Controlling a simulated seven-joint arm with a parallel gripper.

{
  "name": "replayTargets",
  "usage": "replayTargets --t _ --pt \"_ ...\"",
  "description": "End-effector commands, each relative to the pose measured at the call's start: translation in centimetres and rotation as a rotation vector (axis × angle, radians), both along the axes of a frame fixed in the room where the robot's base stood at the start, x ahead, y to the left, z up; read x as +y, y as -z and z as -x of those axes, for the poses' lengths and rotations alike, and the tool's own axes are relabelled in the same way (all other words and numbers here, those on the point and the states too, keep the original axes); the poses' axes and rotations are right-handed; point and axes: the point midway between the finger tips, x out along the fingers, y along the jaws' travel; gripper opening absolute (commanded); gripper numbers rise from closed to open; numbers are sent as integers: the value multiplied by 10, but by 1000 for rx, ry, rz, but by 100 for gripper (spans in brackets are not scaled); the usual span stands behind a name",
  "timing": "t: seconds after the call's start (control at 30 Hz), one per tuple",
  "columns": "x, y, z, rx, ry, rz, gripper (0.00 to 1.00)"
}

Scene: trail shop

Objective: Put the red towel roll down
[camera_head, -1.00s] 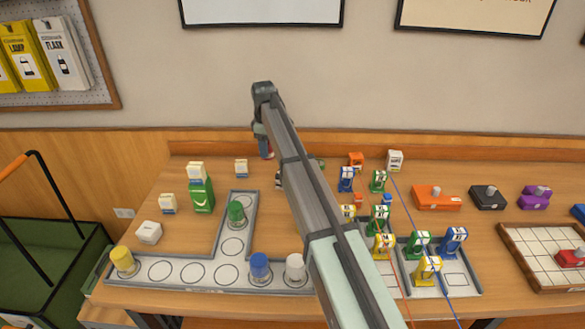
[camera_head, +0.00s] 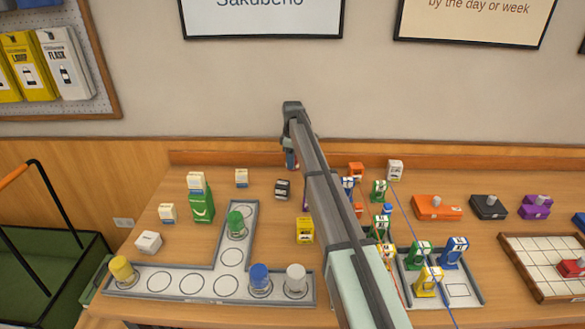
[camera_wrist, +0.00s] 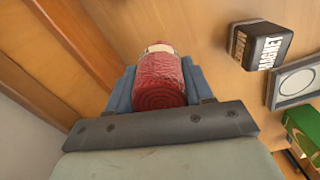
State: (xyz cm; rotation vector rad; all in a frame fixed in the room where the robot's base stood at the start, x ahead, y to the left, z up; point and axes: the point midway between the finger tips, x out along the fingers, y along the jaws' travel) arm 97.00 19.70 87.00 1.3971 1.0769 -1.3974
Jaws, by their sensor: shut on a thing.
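The red towel roll (camera_wrist: 160,78) is between the two blue fingers of my gripper (camera_wrist: 160,88) in the wrist view, with a round end toward the camera and a pale band at the far end. My gripper is shut on it. In the head view, my gripper (camera_head: 291,158) is over the back of the wooden table, near the back wall. The roll is mostly hidden by the arm there. The wrist view does not clearly show whether the roll touches the table.
A black magnet box (camera_head: 282,189) stands just in front of my gripper; it also shows in the wrist view (camera_wrist: 262,46). A yellow box (camera_head: 305,230) is beside my arm. Several small coloured items stand right of it.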

Motion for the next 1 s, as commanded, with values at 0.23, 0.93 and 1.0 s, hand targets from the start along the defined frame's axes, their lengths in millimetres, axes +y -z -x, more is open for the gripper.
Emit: replayTargets --t 0.23,0.93,1.0 --pt "0 23 0 0 0 0 18" --pt "0 41 0 -1 0 0 64" --pt "0 41 0 -1 0 0 70"
